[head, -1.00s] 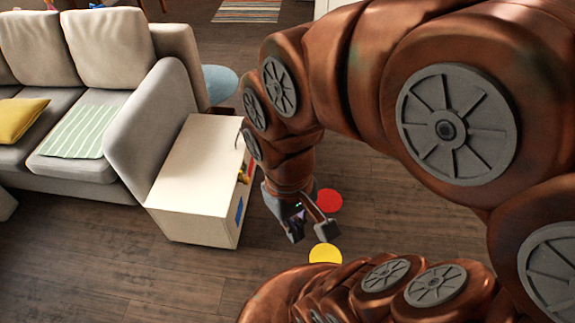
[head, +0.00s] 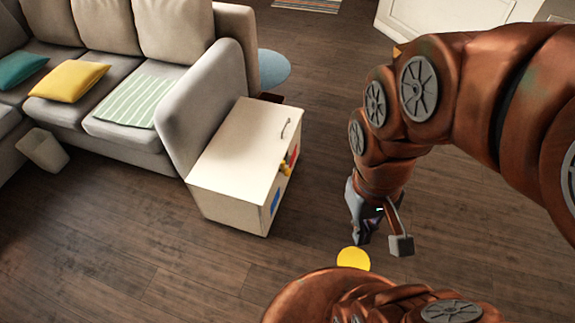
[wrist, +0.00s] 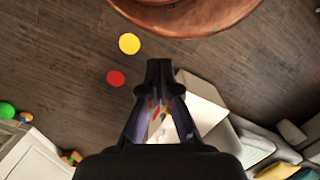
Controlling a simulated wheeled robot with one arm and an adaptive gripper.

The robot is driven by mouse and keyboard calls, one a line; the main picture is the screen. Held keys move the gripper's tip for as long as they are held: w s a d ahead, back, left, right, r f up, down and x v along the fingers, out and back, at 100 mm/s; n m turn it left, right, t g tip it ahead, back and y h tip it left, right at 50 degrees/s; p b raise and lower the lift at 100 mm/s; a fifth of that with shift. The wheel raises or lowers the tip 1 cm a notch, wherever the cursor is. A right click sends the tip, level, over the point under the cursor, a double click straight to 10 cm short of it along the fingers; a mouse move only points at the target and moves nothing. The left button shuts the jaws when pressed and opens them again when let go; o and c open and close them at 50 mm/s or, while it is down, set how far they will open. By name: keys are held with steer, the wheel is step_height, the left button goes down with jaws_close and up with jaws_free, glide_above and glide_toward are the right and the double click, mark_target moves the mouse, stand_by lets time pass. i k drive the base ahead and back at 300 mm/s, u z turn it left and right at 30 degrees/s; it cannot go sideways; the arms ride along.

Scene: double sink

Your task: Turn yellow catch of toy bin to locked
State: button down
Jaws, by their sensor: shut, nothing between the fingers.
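The toy bin (head: 228,151) is a white box beside the sofa's end, with its lid down. Its yellow catch (head: 285,168) sticks out from the top of its front side, beside red and blue patches. The catch's setting is too small to read. My gripper (head: 362,240) is to the right of the bin, apart from it, above the floor. In the wrist view my gripper's fingers (wrist: 159,66) meet at the tips and are empty. The bin (wrist: 203,113) shows partly there, behind the fingers, with small red and yellow bits between them.
The grey sofa (head: 212,105) stands against the bin's left side. A yellow disc (head: 353,258) lies on the floor near my gripper, and a red disc (wrist: 116,78) shows in the wrist view. The wooden floor before the bin is otherwise clear.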

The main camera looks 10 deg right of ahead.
mark_target(286, 171)
steer(key=k, duration=0.6)
steer(key=u, duration=0.65)
steer(key=i, duration=1.35)
steer(key=z, duration=0.3)
